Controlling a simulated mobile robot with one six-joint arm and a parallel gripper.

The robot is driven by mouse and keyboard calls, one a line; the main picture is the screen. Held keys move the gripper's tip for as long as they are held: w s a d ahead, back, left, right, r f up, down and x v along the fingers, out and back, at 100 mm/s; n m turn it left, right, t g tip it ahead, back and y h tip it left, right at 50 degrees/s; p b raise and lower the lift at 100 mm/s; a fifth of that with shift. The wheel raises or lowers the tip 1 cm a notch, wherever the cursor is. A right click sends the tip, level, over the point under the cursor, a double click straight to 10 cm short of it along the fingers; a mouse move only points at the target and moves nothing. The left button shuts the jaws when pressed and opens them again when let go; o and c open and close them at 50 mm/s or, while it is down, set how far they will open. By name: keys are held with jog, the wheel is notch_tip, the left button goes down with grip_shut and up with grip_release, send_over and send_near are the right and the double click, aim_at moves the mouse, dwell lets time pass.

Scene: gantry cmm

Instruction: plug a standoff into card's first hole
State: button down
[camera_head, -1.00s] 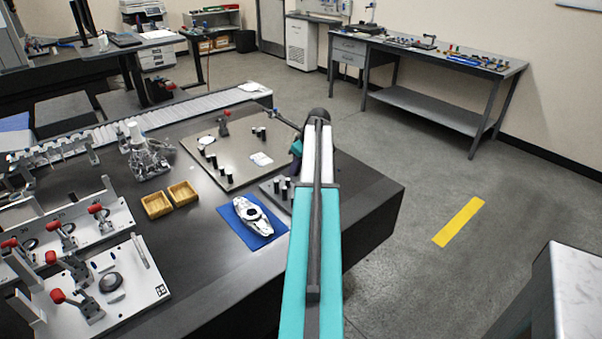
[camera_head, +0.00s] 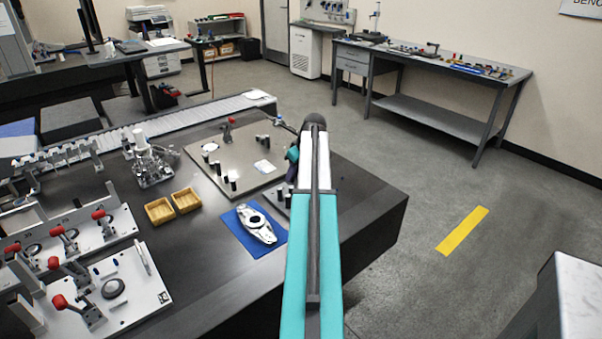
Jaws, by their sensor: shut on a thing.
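My gripper (camera_head: 291,174) shows only as a dark part left of the arm, below the teal wrist. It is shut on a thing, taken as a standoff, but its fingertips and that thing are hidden. A small grey plate with dark upright posts (camera_head: 280,189) lies just below it, partly covered by the arm. No hole can be made out.
Several dark posts (camera_head: 217,167) stand on the larger plate. A white part (camera_head: 256,224) lies on a blue mat (camera_head: 271,243). Two yellow bins (camera_head: 160,210) stand to the left, near fixtures with red-handled clamps (camera_head: 60,303). Open floor lies right of the table.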

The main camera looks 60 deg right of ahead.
jog(key=w+a+r, duration=0.2)
jog(key=w+a, duration=0.4)
jog(key=a, duration=0.4)
jog(key=w+a+r+n, duration=0.1)
jog(key=w+a+r, duration=0.3)
jog(key=a, duration=0.7)
jog(key=w+a+r, duration=0.1)
jog(key=w+a, duration=0.6)
jog(key=a, duration=0.3)
jog(key=a+r, duration=0.2)
jog(key=a, duration=1.5)
jog(key=s+a+r, duration=0.1)
jog(key=a+r, duration=0.2)
jog(key=a, duration=1.4)
jog(key=shift+s+r+y, duration=0.3)
jog(key=shift+a, duration=0.25)
